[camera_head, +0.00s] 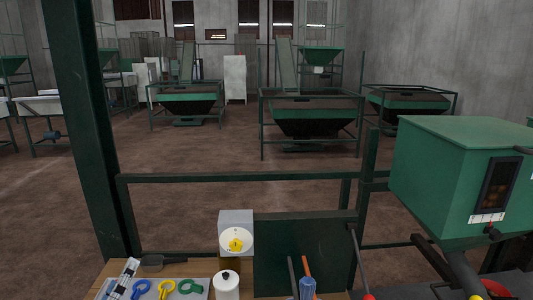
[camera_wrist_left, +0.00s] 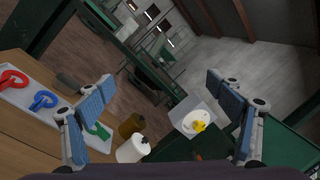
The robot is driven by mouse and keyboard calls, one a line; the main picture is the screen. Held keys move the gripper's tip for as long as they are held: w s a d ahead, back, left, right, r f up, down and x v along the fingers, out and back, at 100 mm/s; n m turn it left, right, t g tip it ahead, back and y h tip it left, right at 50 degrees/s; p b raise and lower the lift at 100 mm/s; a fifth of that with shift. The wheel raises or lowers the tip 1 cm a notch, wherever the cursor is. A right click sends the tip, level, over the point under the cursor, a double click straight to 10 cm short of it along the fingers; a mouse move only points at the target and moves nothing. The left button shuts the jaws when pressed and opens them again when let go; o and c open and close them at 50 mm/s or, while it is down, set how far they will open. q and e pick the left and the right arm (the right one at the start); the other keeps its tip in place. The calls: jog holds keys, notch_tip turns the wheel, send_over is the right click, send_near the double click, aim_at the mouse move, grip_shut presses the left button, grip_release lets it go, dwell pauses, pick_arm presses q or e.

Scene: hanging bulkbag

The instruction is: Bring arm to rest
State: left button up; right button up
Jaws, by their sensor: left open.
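My left gripper (camera_wrist_left: 160,76) is open in the left wrist view, its two blue-padded fingers spread wide with nothing between them. It points over the wooden bench (camera_wrist_left: 30,128) toward the floor and railing beyond. The grey box with a white dial and yellow knob (camera_wrist_left: 197,122) shows near the right finger. In the head view I cannot clearly make out the left gripper. My right gripper is in neither view.
The dial box (camera_head: 236,234) stands behind. A green machine (camera_head: 440,170) is at right; a green railing (camera_head: 230,178) crosses behind the bench.

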pick_arm(q)
jog(key=s+a+f+n+g+y, duration=0.3)
jog(key=s+f+n+g+y, duration=0.45)
jog(key=s+f+n, duration=0.9)
jog(key=s+d+f+n+g+h, duration=0.3)
jog(key=s+d+f+n+g, duration=0.15)
jog(key=s+d, duration=0.3)
jog(key=s+d+f+n+g+h, duration=0.35)
jog(key=s+d+g, duration=0.2)
jog(key=d, duration=0.35)
notch_tip(320, 180, down, 33)
jog(key=s+b, duration=0.3)
jog(key=b, duration=0.3)
jog(key=s+a+f+b, duration=0.1)
jog(key=s+f+b, duration=0.1)
jog(key=s+f, duration=0.6)
jog(key=s+a+f+g+b, duration=0.1)
jog(key=s+a+f+b, duration=0.1)
jog(key=s+f, duration=0.6)
notch_tip(320, 180, down, 2)
jog(key=shift+a+f, duration=0.15)
jog(key=shift+a, duration=0.1)
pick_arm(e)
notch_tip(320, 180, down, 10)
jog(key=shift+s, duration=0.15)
